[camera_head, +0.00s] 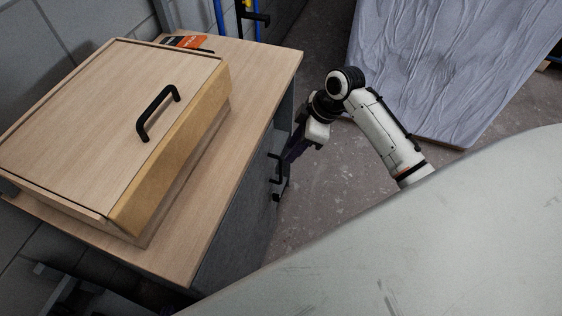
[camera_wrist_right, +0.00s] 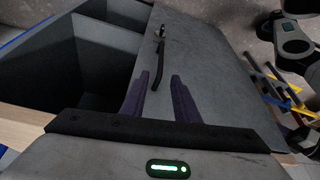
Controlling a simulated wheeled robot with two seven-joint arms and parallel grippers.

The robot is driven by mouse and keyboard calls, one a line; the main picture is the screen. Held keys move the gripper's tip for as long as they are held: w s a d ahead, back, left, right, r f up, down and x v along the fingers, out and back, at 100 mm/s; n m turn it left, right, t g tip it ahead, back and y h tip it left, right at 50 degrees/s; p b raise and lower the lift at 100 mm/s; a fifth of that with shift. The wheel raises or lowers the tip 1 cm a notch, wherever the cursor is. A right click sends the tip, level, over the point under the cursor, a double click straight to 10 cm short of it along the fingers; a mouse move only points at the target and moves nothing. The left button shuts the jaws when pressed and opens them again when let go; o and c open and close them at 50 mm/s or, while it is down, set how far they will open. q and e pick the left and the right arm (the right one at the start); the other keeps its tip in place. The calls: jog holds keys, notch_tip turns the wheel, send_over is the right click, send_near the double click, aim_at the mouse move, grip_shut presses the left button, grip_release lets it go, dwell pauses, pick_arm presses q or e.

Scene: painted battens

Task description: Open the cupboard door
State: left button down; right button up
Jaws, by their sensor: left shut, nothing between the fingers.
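The cupboard (camera_head: 238,215) has a pale wooden top and a grey front. Two black handles, an upper one (camera_head: 273,168) and a lower one (camera_head: 280,196), stand out from the front. My right gripper (camera_head: 288,160) is beside these handles. In the right wrist view, a grey door panel (camera_wrist_right: 215,65) bears a black bar handle (camera_wrist_right: 158,62). The purple fingers of my right gripper (camera_wrist_right: 160,88) stand apart, one on each side of the bar, with gaps visible. Contact at the fingertips cannot be made out. I cannot make out my left gripper.
A wooden box (camera_head: 90,110) with a black handle (camera_head: 158,113) sits on the cupboard top. Dark open compartments (camera_wrist_right: 105,40) adjoin the door panel. A grey crumpled sheet (camera_head: 455,60) is at the back right. A pale rounded surface (camera_head: 430,250) fills the lower right. Floor is bare beside the cupboard.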

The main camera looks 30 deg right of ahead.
jog(key=x, duration=0.9)
jog(key=shift+b, duration=0.4)
grip_shut()
